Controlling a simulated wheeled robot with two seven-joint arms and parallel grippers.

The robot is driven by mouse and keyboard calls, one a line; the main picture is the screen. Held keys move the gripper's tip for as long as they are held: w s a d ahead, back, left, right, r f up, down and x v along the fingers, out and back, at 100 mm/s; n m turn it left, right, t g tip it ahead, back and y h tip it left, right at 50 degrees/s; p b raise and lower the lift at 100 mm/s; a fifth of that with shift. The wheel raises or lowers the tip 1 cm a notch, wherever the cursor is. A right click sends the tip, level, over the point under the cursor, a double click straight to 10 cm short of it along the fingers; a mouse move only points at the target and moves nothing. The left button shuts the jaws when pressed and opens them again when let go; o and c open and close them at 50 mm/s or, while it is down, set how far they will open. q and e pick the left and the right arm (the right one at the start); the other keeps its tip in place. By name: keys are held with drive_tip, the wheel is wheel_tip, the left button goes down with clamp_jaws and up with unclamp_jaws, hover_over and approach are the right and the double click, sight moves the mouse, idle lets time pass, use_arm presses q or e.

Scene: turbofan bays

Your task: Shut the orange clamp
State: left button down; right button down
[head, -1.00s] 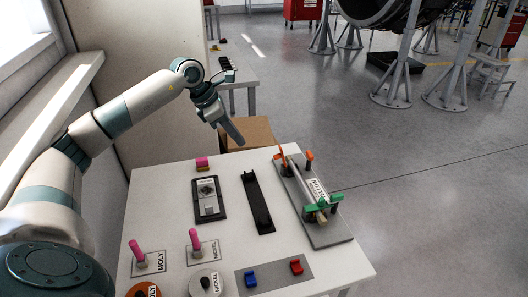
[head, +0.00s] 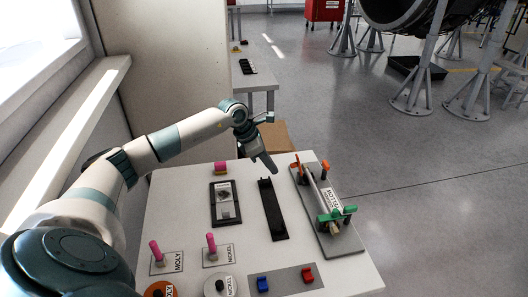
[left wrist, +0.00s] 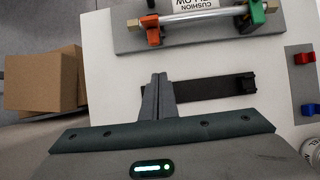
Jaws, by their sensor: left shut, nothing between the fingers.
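The orange clamp (head: 297,164) is at the far end of a grey plate (head: 342,246) on the right of the table. One orange part stands up at the plate's left edge, and a second orange piece (head: 325,166) stands apart at its right. In the left wrist view the orange clamp (left wrist: 152,31) is at the near edge of the plate, beside a silver rod. My left gripper (head: 273,169) is shut and empty, just left of the clamp and apart from it. Its fingers also show in the left wrist view (left wrist: 160,80). My right gripper is not in view.
A green clamp (head: 330,215) is at the plate's near end, with a labelled rod (head: 325,196) between the clamps. A black strip (head: 271,210) lies left of the plate. Pink pegs, a black-framed device (head: 226,204) and blue and red blocks are also on the table.

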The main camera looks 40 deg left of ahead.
sight(295, 166)
use_arm(q)
drive_tip(key=shift+w+d+r+p, duration=0.4)
drive_tip(key=shift+w+d, duration=0.2)
drive_tip(key=shift+w, duration=0.1)
drive_tip(key=shift+w+d+r+p, duration=0.25)
drive_tip(key=shift+w+d+p, duration=0.15)
drive_tip(key=shift+w+d, duration=0.25)
drive_tip(key=shift+w+d+r+g+y, duration=0.15)
drive_tip(key=shift+w+r+g+y, duration=0.2)
drive_tip(key=shift+g+y, duration=0.05)
